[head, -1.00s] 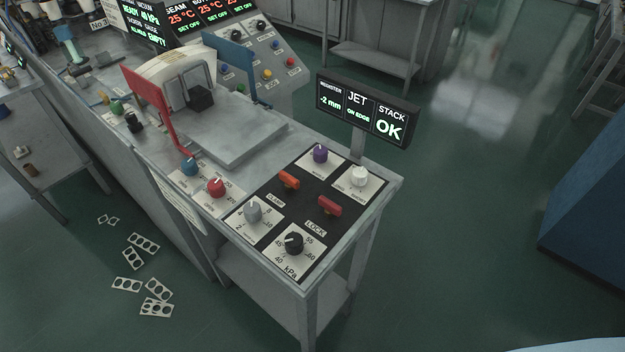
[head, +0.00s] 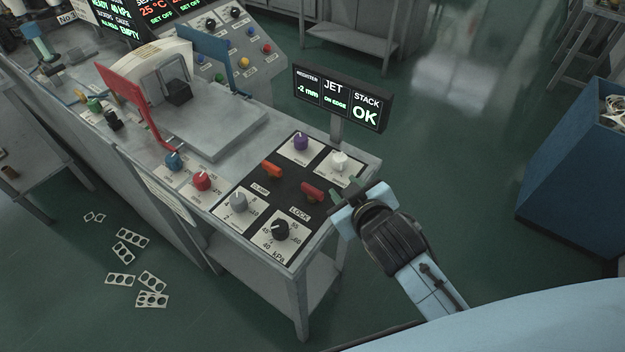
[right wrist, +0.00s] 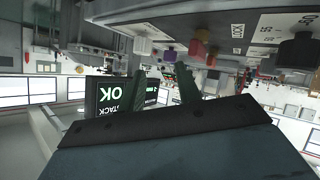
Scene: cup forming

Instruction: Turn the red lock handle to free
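The red lock handle (head: 313,192) sits on the black panel at the near end of the bench, above the LOCK label. It lies slanted, its right end lower in the picture. My right gripper (head: 343,194) is just right of the handle, by the bench's right edge, with the fingers pointing toward the panel. In the right wrist view its two fingers (right wrist: 160,86) stand apart with nothing between them. The red handle also shows small in that view (right wrist: 213,57), beyond the fingers and apart from them. My left gripper is not in view.
A display (head: 342,96) reading OK stands behind. A blue bin (head: 570,180) is at right.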

